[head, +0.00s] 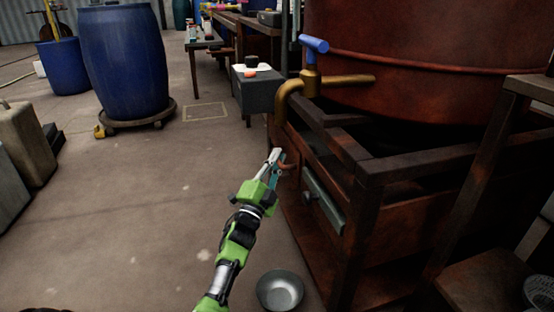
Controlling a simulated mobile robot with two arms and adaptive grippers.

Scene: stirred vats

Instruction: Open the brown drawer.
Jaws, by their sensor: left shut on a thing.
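The brown drawer (291,150) is in the side of the dark brown frame under the big rusty vat, in the middle of the head view. Its outline is hard to make out against the brown frame. My left gripper (277,158) is at its front, shut on a small reddish-brown handle (289,167). The fingers partly hide the handle and the drawer front. I cannot tell whether the drawer stands out from the frame. My right gripper is not in view.
A grey-green drawer front (324,199) is just right of my gripper. A brass tap with a blue handle (314,46) juts out above. A metal bowl (280,290) lies on the floor below. A blue barrel (121,62) stands back left.

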